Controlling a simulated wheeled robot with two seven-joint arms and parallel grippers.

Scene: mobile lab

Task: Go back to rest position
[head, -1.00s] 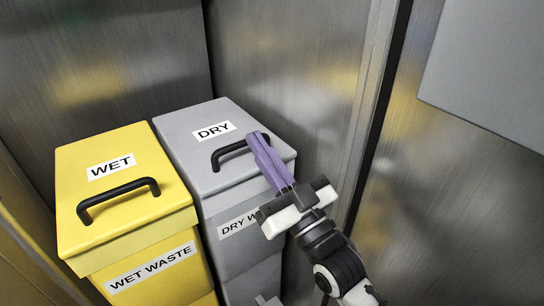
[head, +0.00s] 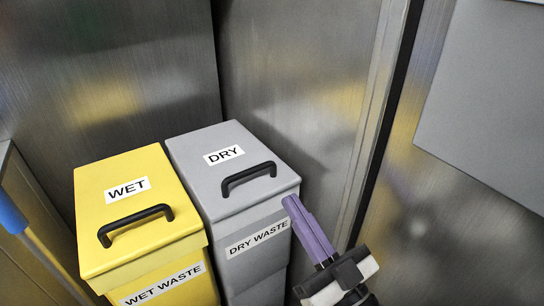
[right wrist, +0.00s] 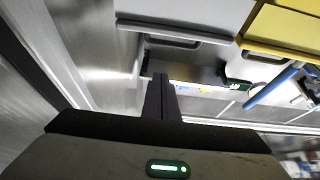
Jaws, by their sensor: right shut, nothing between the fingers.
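My right gripper (head: 308,226) is in the head view at the lower right, with its purple fingers together and nothing between them. It is in front of the right side of the grey dry waste bin (head: 238,205), apart from the lid handle. In the right wrist view the shut fingers (right wrist: 160,98) point away from the camera, below the grey bin's handle. My left gripper is not in the frames.
The yellow wet waste bin (head: 125,195) stands left of the grey bin, both lids closed. Metal walls (head: 300,70) enclose the corner behind and to the right. A blue rod (head: 12,212) shows at the left edge; it also shows in the right wrist view (right wrist: 272,85).

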